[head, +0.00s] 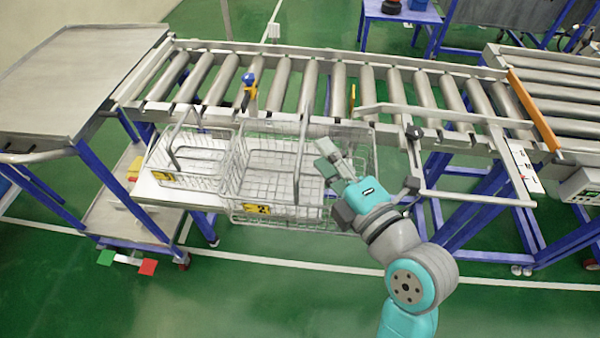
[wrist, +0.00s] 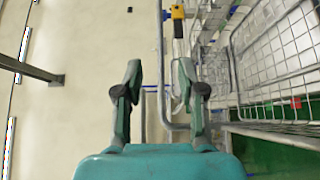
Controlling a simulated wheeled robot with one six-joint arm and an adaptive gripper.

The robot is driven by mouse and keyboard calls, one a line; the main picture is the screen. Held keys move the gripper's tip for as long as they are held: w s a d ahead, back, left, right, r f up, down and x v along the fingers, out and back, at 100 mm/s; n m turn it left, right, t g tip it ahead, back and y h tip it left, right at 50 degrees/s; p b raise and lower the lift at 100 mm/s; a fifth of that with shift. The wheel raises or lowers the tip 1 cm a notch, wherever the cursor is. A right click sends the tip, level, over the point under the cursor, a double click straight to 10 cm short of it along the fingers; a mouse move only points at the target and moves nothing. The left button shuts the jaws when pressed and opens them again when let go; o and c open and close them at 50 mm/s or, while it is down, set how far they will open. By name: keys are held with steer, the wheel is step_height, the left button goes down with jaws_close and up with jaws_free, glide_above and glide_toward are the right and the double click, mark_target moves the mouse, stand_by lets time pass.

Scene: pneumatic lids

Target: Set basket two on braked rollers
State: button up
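A larger wire basket (head: 256,208) with a yellow label, which seems to be basket two, stands in front of the roller conveyor (head: 310,85); its support is largely hidden. Its raised handle (head: 302,130) rises near my fingertips. A smaller wire basket (head: 200,160), also with a yellow label, stands to its left on a pale shelf. My gripper (head: 322,158) is over the right part of the larger basket. In the wrist view my gripper (wrist: 160,72) has its fingers apart, and wire mesh (wrist: 290,60) shows at right. A grey bar shows beyond the fingers; whether it lies between them is unclear.
An upright yellow piece (head: 352,97) and a grey rail frame (head: 440,112) are farther right. An orange bar (head: 532,108) crosses the right end. A grey table (head: 80,75) is at left. The rollers look empty.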

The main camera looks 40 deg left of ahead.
mark_target(303, 131)
steer(key=shift+x, duration=3.9)
steer(key=shift+s, duration=0.15)
jaws_close()
